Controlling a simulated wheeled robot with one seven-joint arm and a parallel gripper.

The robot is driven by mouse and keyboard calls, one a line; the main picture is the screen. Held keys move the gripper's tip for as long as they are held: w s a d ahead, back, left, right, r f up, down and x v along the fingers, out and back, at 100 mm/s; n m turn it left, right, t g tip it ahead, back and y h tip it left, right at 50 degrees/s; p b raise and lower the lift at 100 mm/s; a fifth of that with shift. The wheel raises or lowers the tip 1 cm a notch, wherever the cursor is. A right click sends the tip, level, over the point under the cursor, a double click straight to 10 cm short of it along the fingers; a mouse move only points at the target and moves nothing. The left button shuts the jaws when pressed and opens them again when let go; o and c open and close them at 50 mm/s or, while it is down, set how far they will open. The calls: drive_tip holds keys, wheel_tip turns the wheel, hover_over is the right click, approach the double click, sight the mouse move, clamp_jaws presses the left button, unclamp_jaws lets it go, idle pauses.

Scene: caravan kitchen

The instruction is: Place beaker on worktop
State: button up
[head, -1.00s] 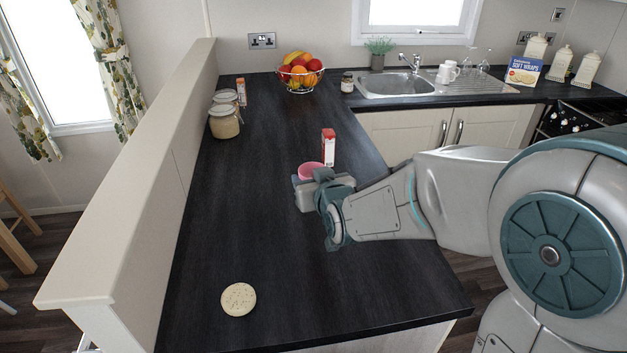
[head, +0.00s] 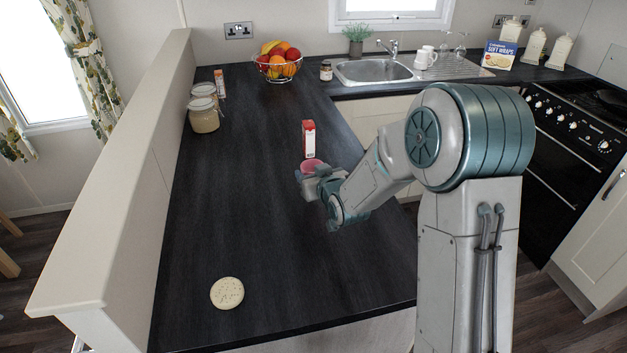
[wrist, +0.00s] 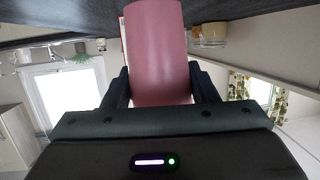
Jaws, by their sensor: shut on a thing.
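The pink beaker (head: 310,164) is held at my gripper (head: 316,176), over the middle of the dark worktop (head: 235,220). In the wrist view the beaker (wrist: 157,50) stands between my two dark fingers, and my gripper (wrist: 162,88) is shut on it. The worktop (wrist: 60,25) shows upside down along the top of the wrist view, near the beaker's far end. I cannot tell whether the beaker touches the worktop. In the head view its lower part is hidden by my gripper.
A red and white carton (head: 308,139) stands just behind the beaker. A round flat bread-like disc (head: 227,293) lies at the front. Glass jars (head: 204,116) stand by the left ledge, and a fruit bowl (head: 279,66) is at the back. The worktop's left middle is clear.

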drive_tip(key=shift+f, duration=1.3)
drive_tip(key=shift+f, duration=0.2)
drive_tip(key=o, duration=1)
drive_tip(key=shift+r, duration=0.2)
drive_tip(key=shift+s+d, duration=0.1)
drive_tip(key=shift+s, duration=0.05)
drive_tip(key=b+v, duration=0.1)
drive_tip(key=v, duration=1)
drive_tip(key=shift+s+r+b, duration=0.15)
drive_tip(key=shift+s+b, duration=0.2)
